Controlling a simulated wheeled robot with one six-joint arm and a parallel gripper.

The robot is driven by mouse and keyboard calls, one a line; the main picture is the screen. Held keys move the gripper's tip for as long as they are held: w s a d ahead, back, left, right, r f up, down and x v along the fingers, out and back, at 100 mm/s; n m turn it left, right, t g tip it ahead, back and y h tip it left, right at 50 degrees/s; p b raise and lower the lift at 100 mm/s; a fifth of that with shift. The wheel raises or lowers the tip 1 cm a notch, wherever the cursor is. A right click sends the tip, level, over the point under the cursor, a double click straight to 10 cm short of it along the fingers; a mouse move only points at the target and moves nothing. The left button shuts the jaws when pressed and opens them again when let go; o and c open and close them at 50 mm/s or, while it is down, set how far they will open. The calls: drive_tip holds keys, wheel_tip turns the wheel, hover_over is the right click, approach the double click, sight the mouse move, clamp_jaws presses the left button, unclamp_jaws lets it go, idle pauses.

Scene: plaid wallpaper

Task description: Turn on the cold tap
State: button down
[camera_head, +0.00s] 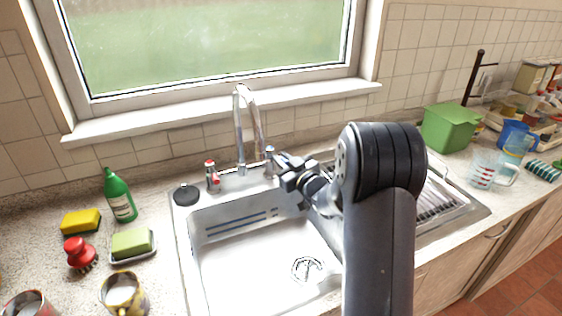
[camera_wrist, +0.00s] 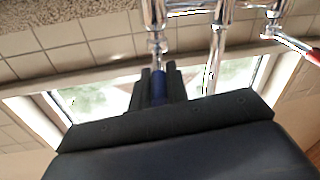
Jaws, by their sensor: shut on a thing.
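The cold tap (camera_head: 269,153) stands at the right of the sink's back ledge. In the wrist view its blue-marked lever (camera_wrist: 158,84) lies between the two dark fingers of my gripper (camera_wrist: 157,82), which is shut on it. In the head view my gripper (camera_head: 282,163) reaches in from the right to the tap, and the fingertips partly hide the lever. The chrome spout (camera_head: 239,125) rises left of the cold tap. The red-marked hot tap (camera_head: 211,176) stands farther left; its red lever shows in the wrist view (camera_wrist: 292,42). No water stream is visible.
The sink basin (camera_head: 250,262) is empty below. A green bottle (camera_head: 119,195), a sponge (camera_head: 81,221), a red brush (camera_head: 79,252) and a soap dish (camera_head: 133,244) stand left. A green box (camera_head: 450,128) and the drainer (camera_head: 437,200) are right.

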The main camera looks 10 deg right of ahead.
drive_tip(key=d+n+g+y, duration=0.1)
drive_tip(key=y, duration=0.1)
drive_tip(key=w+d+n+g+y+p, duration=0.1)
drive_tip(key=n+y, duration=0.1)
drive_tip(key=shift+r+p, duration=0.15)
drive_tip(key=shift+p, duration=0.15)
drive_tip(key=c, duration=1.4)
unclamp_jaws()
drive_tip(key=b+v, duration=0.1)
drive_tip(key=v, duration=1)
drive_tip(key=shift+w+d+b, duration=0.1)
drive_tip(key=shift+w+b, duration=0.05)
drive_tip(key=shift+b, duration=0.25)
drive_tip(key=shift+w, duration=0.1)
